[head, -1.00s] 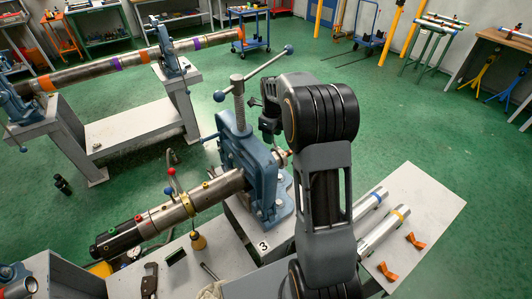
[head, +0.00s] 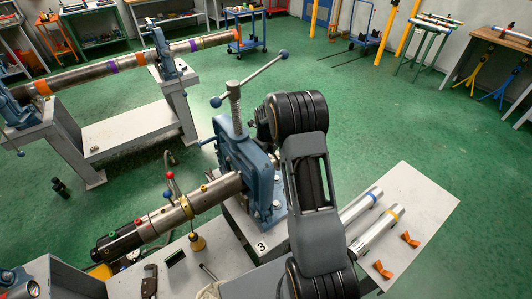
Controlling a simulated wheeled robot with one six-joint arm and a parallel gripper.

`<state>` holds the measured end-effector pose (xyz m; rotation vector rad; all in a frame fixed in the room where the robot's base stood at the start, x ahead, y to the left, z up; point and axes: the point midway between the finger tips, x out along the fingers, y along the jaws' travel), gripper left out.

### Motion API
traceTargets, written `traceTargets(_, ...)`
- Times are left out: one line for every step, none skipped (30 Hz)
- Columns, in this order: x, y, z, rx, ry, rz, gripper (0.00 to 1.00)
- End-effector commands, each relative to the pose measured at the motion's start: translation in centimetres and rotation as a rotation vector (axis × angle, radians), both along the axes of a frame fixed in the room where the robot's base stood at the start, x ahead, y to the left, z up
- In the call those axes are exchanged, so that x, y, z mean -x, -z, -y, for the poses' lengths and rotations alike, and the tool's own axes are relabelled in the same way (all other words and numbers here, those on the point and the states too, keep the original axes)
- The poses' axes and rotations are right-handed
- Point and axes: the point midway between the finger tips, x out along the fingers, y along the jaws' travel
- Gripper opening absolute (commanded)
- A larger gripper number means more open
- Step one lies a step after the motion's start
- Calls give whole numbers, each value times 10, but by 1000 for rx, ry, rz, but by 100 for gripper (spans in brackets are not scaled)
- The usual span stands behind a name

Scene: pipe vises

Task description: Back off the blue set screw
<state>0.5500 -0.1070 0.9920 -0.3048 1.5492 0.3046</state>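A steel pipe (head: 226,187) lies clamped in the blue pipe vise (head: 263,170) on the stand marked 3. A collar on the pipe carries a red ball knob (head: 170,175) and a small blue knob (head: 168,193), which may be the blue set screw; I cannot be sure. Small red and brass-coloured heads also show along the pipe assembly, whose near-left end is black. My arm rises right of the vise. A dark part at its end shows behind the vise's upright screw. My gripper's fingers are hidden by the arm and vise, so their state does not show.
The vise's long handle (head: 250,78) sticks out above it. Two silver pipes and orange blocks (head: 383,269) lie on the right bench. Green floor beyond is open.

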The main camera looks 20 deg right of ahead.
Motion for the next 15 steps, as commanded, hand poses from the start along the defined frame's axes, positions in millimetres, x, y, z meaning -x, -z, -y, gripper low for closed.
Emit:
traceTargets(0, 0, 0, 0, 0, 0, 46)
traceTargets(0, 0, 0, 0, 0, 0, 46)
traceTargets(0, 0, 0, 0, 0, 0, 46)
traceTargets(0, 0, 0, 0, 0, 0, 46)
traceTargets(0, 0, 0, 0, 0, 0, 46)
traceTargets(0, 0, 0, 0, 0, 0, 44)
traceTargets(0, 0, 0, 0, 0, 0, 41)
traceTargets(0, 0, 0, 0, 0, 0, 38)
traceTargets(0, 0, 0, 0, 0, 0, 34)
traceTargets(0, 0, 0, 0, 0, 0, 31)
traceTargets(0, 0, 0, 0, 0, 0, 28)
traceTargets(0, 0, 0, 0, 0, 0, 24)
traceTargets(0, 0, 0, 0, 0, 0, 22)
traceTargets(0, 0, 0, 0, 0, 0, 19)
traceTargets(0, 0, 0, 0, 0, 0, 15)
